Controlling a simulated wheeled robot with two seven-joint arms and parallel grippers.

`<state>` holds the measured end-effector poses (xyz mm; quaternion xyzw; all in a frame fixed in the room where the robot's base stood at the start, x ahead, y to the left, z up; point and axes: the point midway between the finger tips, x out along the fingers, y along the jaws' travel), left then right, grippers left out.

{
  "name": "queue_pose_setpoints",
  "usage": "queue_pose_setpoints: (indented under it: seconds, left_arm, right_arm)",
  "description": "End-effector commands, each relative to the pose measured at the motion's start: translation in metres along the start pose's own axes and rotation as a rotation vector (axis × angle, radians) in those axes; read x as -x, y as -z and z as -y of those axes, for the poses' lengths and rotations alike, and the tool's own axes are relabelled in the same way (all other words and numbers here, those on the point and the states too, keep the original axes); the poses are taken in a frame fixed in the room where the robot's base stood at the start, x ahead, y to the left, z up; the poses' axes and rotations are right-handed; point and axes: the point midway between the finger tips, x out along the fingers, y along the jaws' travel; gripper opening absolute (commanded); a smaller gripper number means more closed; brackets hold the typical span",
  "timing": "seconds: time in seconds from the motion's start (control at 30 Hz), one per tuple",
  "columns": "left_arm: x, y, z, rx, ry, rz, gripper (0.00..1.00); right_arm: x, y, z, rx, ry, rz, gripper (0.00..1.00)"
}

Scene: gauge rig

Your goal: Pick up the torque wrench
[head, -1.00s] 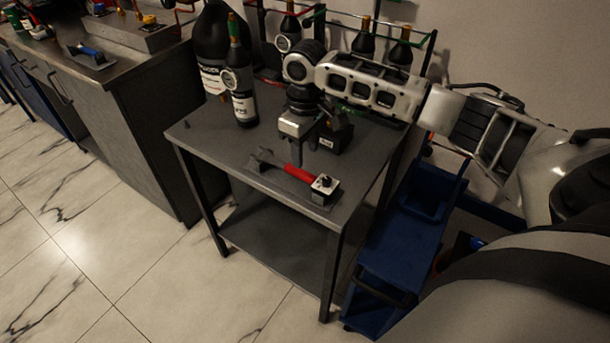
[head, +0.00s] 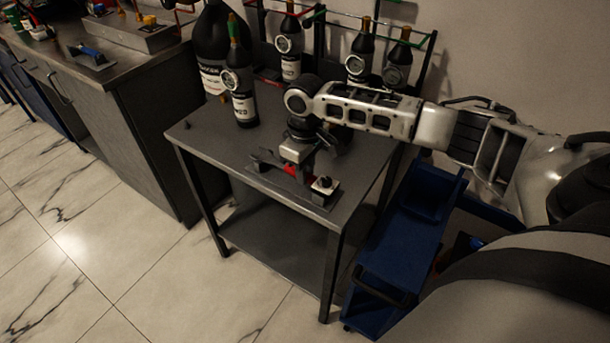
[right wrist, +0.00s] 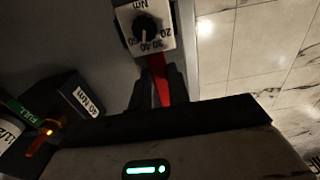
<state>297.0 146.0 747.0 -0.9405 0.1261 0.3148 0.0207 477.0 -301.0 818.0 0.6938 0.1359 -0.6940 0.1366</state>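The torque wrench lies on a dark plate on the small grey table, with a red handle and a white box with a black dial (head: 323,187) at its right end. My right gripper (head: 297,176) points down over the handle and hides part of it. In the right wrist view the red handle (right wrist: 160,82) runs between my two dark fingertips (right wrist: 159,92), one on each side. Whether they press on it I cannot tell. The dial box with numbers and "Nm" (right wrist: 146,29) is beyond the fingers. My left gripper is out of view.
Dark bottles with gauges (head: 240,95) stand at the table's back left, and more are in a rack (head: 360,55) behind. A black box marked 40 Nm (right wrist: 70,98) sits close beside my right gripper. A blue cart (head: 400,245) stands right of the table (head: 215,140).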

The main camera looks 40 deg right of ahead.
Motion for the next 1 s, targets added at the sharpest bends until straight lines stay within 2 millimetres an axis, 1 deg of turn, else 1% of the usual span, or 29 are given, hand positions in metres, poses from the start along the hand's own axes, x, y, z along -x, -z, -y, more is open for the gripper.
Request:
queue_pose_setpoints:
  seconds: [0.27,0.37,0.47,0.57,0.67,0.87,0.9,1.0]
  left_arm:
    - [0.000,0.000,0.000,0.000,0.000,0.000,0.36]
    - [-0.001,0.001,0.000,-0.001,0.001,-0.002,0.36]
    - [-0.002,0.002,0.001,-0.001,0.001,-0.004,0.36]
    - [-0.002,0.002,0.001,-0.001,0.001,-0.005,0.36]
    - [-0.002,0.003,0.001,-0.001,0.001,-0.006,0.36]
    - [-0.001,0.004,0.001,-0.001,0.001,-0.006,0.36]
    - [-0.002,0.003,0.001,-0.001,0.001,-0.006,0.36]
    - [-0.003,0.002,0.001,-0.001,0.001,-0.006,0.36]
  right_arm:
    - [0.002,0.001,0.000,0.000,0.000,-0.003,0.00]
    - [0.006,0.001,0.000,0.000,0.000,-0.004,0.00]
    - [0.015,0.001,-0.001,0.000,0.000,-0.005,0.00]
    - [0.030,0.002,-0.001,0.000,0.000,-0.006,0.00]
    - [0.049,0.008,0.013,0.005,0.003,-0.008,0.00]
    - [0.094,0.023,0.048,0.006,0.002,-0.009,0.00]
    - [0.098,0.028,0.058,0.008,0.004,-0.007,0.00]
    - [0.108,0.038,0.081,0.006,0.004,-0.007,0.00]
